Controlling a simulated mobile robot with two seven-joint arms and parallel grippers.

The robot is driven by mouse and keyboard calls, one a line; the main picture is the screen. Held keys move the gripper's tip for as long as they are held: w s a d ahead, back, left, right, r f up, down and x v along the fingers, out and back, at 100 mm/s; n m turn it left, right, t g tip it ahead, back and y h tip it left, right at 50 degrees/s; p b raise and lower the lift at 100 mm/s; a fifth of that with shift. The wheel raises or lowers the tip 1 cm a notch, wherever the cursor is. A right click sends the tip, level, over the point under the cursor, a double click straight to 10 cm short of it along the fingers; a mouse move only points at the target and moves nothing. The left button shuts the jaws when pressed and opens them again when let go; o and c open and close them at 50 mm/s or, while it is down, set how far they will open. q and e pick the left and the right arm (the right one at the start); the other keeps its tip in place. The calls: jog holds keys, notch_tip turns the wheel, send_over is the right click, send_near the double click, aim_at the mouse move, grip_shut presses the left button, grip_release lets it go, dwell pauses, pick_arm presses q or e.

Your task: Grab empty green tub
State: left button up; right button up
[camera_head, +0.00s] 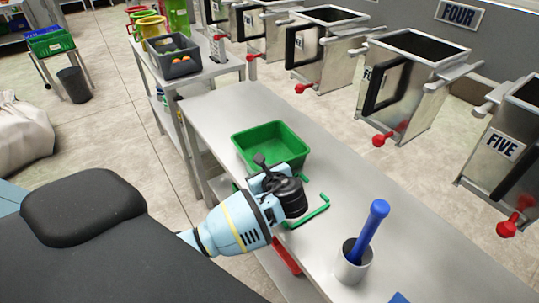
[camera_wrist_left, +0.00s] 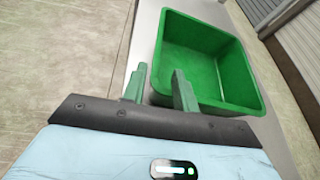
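The empty green tub (camera_head: 271,147) sits on the steel table in the head view, its inside bare. In the left wrist view the tub (camera_wrist_left: 205,60) fills the upper middle, just beyond the fingers. My left gripper (camera_wrist_left: 161,86) is open, with two green fingers apart. One finger shows outside the tub's left side, and the other overlaps its near wall. I cannot tell whether they touch it. In the head view my left wrist hides the tub's near edge.
A metal cup (camera_head: 353,263) holding a blue-handled tool (camera_head: 372,228) stands nearer. A grey crate (camera_head: 172,60) stands on the table behind. Metal bins with red knobs line the right.

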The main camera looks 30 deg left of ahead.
aim_at(250, 163)
pick_arm(q)
jog(key=x, duration=0.5)
jog(key=shift+s+a+r, duration=0.1)
jog(key=shift+a, duration=0.1)
grip_shut()
